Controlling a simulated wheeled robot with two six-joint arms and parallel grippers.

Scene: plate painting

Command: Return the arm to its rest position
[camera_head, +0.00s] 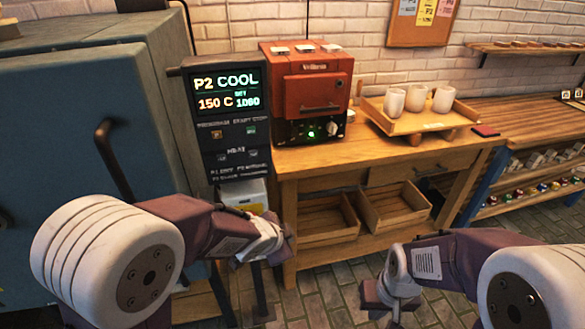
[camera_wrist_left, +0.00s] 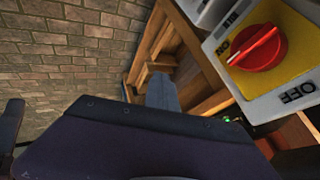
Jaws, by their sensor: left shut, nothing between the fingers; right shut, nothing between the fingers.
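My left arm comes in from the left in the head view, and its gripper (camera_head: 276,243) is in front of the control panel post, beside the wooden bench. It is shut and empty. My right gripper (camera_head: 388,298) hangs low over the brick floor at the lower right, shut with nothing in it. In the left wrist view, a red rotary switch (camera_wrist_left: 253,48) on a yellow plate with ON and OFF marks is at the upper right, apart from the dark purple housing of my left wrist.
A control panel (camera_head: 226,105) reads "P2 COOL, 150 C". A blue-grey cabinet (camera_head: 60,130) fills the left. The floor (camera_head: 345,280) between my arms is clear.

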